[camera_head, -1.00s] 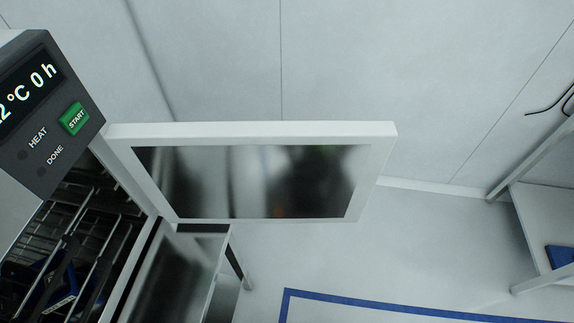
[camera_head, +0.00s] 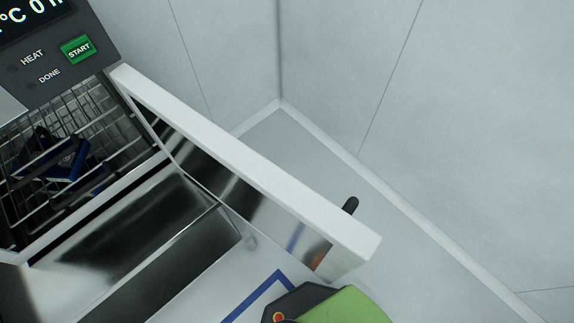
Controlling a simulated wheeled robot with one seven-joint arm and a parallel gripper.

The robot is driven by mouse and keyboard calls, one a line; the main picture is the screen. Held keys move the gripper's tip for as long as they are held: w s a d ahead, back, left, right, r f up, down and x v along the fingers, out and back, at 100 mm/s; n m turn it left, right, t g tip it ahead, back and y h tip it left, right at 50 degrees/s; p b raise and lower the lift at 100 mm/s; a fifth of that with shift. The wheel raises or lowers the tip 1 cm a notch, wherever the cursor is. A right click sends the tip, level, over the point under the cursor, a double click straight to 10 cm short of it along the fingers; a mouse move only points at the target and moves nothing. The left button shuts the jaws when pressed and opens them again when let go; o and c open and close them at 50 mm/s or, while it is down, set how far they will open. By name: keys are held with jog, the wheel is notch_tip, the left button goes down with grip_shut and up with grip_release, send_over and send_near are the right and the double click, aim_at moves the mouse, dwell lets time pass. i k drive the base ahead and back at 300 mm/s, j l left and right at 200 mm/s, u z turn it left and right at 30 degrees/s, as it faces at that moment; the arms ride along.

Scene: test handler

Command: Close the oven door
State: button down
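The oven door (camera_head: 240,160) stands open, a white-edged panel with a dark reflective inner face. It reaches from its hinge side at the upper left toward the lower right. A black handle (camera_head: 350,205) shows past its far side near the free end. The oven interior (camera_head: 85,145) is exposed at the left, with wire racks and a blue and black object (camera_head: 55,160) on them. My gripper is not in view.
A control panel (camera_head: 55,45) with a green START button (camera_head: 78,49) is above the opening. My green and black body part is at the bottom. Bare floor and pale walls lie beyond the door, with blue floor tape (camera_head: 258,297) below it.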

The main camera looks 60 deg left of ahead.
aim_at(325, 238)
jog(key=i+j+u, duration=0.1)
jog(key=u, duration=0.35)
jog(key=i+u, duration=0.4)
jog(key=i+l+u, duration=0.1)
jog(key=u, duration=0.35)
jog(key=i+l+u, duration=0.15)
jog(key=u, duration=0.3)
jog(key=i+l+u, duration=0.25)
jog(key=u, duration=0.65)
jog(key=i+u, duration=0.15)
jog(key=u, duration=0.3)
jog(key=l+u, duration=0.1)
jog(key=u, duration=0.35)
jog(key=l+u, duration=0.1)
jog(key=u, duration=0.35)
jog(key=i+l+u, duration=0.1)
jog(key=u, duration=0.4)
jog(key=l+u, duration=0.1)
jog(key=u, duration=0.35)
jog(key=k+j+z, duration=0.1)
jog(key=j, duration=0.25)
jog(key=k+j+z, duration=0.1)
jog(key=j, duration=0.25)
jog(key=k+j+z, duration=0.1)
jog(key=k+j, duration=0.4)
jog(key=j, duration=0.2)
jog(key=i+j, duration=0.3)
jog(key=i, duration=0.15)
jog(key=z, duration=0.05)
